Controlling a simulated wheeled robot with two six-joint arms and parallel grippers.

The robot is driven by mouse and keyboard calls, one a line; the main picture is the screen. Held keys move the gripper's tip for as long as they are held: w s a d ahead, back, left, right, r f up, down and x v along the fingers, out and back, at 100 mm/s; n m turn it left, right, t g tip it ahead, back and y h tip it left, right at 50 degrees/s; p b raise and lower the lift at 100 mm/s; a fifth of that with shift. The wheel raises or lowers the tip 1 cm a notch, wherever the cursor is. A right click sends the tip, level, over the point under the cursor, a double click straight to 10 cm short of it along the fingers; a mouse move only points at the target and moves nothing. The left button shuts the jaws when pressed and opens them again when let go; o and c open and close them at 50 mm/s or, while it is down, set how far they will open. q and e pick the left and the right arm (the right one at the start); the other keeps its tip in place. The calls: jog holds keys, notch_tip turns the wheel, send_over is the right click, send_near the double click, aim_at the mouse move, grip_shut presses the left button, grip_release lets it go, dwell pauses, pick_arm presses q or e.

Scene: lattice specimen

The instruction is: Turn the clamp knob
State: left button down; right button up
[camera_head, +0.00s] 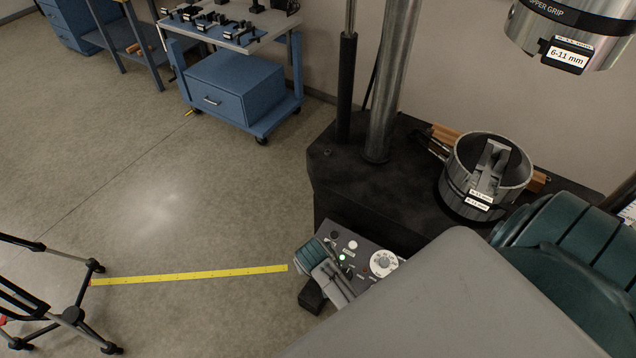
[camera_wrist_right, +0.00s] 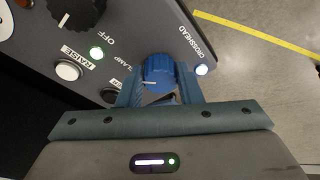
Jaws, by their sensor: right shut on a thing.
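The blue clamp knob (camera_wrist_right: 158,72) sits on the dark control panel in the right wrist view, beside a partly hidden label ending in "LAMP". A light pointer line shows on its near side. My right gripper (camera_wrist_right: 159,80) is shut on the knob, with one teal finger on each side of it. In the head view the control panel (camera_head: 352,247) is on the front of the black machine, and my right gripper (camera_head: 328,272) is at its left end, hiding the knob. My left gripper is not in view.
The panel has a white RAISE button (camera_wrist_right: 68,71), a lit green lamp (camera_wrist_right: 96,53), a black knob (camera_wrist_right: 77,12) and a pale dial (camera_head: 383,262). The machine base (camera_head: 365,165) carries a metal cup (camera_head: 458,190) below the upper grip (camera_head: 565,35).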

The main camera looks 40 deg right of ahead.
jog(key=shift+w+r, duration=0.1)
jog(key=o, duration=1)
jog(key=shift+b+v, duration=1.35)
jog(key=shift+v, duration=4.05)
